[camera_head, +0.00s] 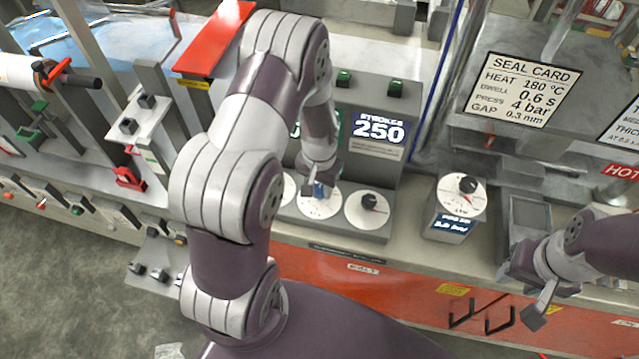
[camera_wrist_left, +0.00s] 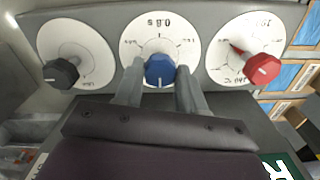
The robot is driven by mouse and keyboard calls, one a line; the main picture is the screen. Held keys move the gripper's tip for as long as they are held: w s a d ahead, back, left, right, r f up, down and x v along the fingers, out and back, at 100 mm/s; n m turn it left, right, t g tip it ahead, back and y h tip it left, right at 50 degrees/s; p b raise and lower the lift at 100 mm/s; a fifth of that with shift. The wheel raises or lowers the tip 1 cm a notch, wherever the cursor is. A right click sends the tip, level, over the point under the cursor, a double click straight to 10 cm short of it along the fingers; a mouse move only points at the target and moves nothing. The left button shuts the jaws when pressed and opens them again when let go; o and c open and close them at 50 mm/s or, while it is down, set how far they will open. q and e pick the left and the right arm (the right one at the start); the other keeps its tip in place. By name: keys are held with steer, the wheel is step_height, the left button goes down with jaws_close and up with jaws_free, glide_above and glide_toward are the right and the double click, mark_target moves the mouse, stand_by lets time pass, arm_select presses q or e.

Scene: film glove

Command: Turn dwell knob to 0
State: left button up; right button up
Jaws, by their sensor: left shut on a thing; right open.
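The dwell knob is a blue knob (camera_wrist_left: 160,70) on the middle white dial (camera_wrist_left: 160,30) in the left wrist view, where everything appears upside down. The dial text looks like 0.8 s. My left gripper (camera_wrist_left: 158,84) has one finger on each side of the blue knob and is shut on it. In the head view my left gripper (camera_head: 320,178) reaches down to the middle dial (camera_head: 318,206), and the blue knob is mostly hidden. My right gripper (camera_head: 522,296) is open and empty at the right, over the bench's front edge.
A black knob (camera_wrist_left: 62,73) and a red knob (camera_wrist_left: 262,68) sit on the neighbouring dials. A separate knob box (camera_head: 453,207) stands to the right. The seal card (camera_head: 517,90) reads heat 180 °C, dwell 0.6 s, press 4 bar. A counter display (camera_head: 379,130) shows 250.

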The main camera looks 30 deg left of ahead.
mark_target(319, 189)
arm_select(q)
steer(key=shift+w, duration=0.1)
stand_by(0.3)
steer(key=o, duration=1.1)
steer(key=shift+c, duration=0.2)
step_height(319, 189, up, 13)
steer(key=b, duration=0.2)
steer(key=shift+f, duration=0.1)
steer(key=s+d+r+t, duration=0.1)
steer(key=s+d, duration=0.4)
steer(key=s, duration=0.4)
steer(key=shift+s+d, duration=0.2)
steer(key=shift+s, duration=0.2)
